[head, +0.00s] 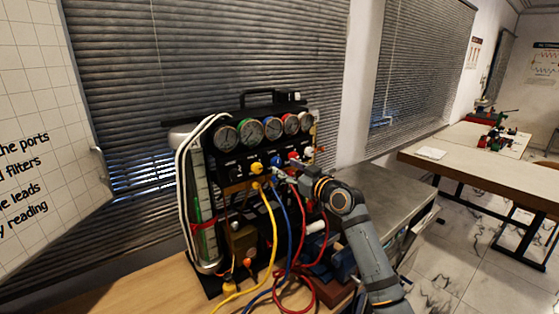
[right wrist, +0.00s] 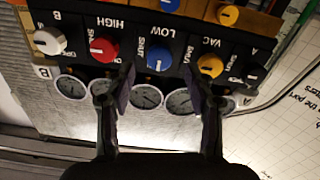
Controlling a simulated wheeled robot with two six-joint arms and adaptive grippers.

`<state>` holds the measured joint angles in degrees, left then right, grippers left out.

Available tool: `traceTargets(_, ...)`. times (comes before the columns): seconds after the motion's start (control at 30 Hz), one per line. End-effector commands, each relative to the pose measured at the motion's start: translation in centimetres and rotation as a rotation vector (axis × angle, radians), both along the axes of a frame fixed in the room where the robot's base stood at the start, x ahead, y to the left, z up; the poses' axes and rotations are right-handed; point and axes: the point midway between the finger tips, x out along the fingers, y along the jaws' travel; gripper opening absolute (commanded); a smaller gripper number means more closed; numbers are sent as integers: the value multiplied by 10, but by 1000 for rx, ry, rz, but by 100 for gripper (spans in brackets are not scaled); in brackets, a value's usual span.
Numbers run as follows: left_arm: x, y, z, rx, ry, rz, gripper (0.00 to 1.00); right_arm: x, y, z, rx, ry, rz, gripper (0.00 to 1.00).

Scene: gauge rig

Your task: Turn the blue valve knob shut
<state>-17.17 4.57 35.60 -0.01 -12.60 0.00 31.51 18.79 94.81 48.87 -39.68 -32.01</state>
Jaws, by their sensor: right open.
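My right gripper (right wrist: 158,74) is open, one fingertip on each side of the blue knob in the picture. I cannot tell whether the fingertips touch it. In the head view the blue knob (head: 276,160) shows just above my right gripper (head: 281,172). My left gripper is out of view.
A white knob (right wrist: 49,41) and a black knob flank the row. Several round gauges (head: 249,131) line the rig above the knobs. Yellow (head: 268,225), blue and red hoses hang below. A grey counter (head: 385,180) stands at right.

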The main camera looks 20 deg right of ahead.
Motion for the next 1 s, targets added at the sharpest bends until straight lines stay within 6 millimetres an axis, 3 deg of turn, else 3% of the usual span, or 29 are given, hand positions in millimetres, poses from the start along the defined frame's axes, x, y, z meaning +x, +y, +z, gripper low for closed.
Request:
traceTargets(0.2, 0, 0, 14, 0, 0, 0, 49, 33, 12, 2, 2, 2, 0, 54)
traceTargets(0.57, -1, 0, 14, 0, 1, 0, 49, 40, 15, -1, -1, 1, 0, 54)
traceTargets(1.0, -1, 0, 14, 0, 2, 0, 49, 40, 14, -1, -2, 1, -1, 0)
